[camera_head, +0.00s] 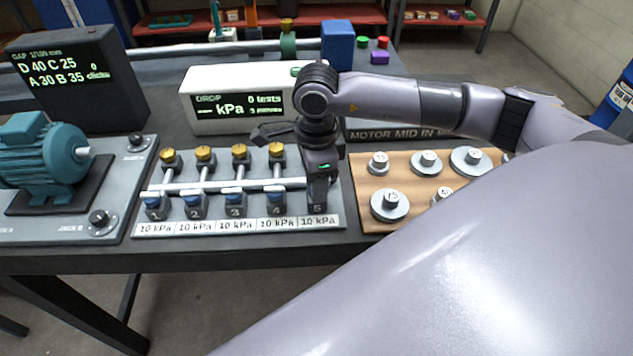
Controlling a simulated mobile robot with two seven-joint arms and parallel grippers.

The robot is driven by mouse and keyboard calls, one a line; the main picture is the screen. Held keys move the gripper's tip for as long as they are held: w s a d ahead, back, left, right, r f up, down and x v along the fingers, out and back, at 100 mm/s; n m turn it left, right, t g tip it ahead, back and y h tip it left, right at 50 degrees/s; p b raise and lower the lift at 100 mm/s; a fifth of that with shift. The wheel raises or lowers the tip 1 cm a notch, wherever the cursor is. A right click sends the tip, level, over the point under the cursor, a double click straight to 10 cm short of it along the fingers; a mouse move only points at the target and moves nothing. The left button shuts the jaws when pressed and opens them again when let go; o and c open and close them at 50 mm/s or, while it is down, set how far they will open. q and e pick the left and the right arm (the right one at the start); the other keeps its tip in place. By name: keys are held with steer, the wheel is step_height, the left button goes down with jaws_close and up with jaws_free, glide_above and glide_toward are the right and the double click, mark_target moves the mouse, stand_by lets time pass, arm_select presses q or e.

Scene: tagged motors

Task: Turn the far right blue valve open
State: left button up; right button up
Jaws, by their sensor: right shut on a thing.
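A grey valve board (215,212) stands on the bench with a row of valves along its front, numbered 1 to 5 from left to right. My right gripper (317,203) points down over position 5, the far right one, and is shut on the valve there. The gripper hides that blue valve's handle, so its turn angle cannot be seen. My left gripper is not in view.
A white display box (205,82) reads "DROP 0 tests" behind the board. Brass knobs (204,154) line the board's back. A wooden board with several round weights (389,203) lies right. A teal motor (40,150) stands left. My right arm covers the lower right.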

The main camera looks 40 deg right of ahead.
steer(key=o, duration=1)
steer(key=shift+o, duration=0.2)
step_height(320, 180, up, 7)
steer(key=shift+r+b, duration=0.15)
steer(key=shift+b, duration=0.25)
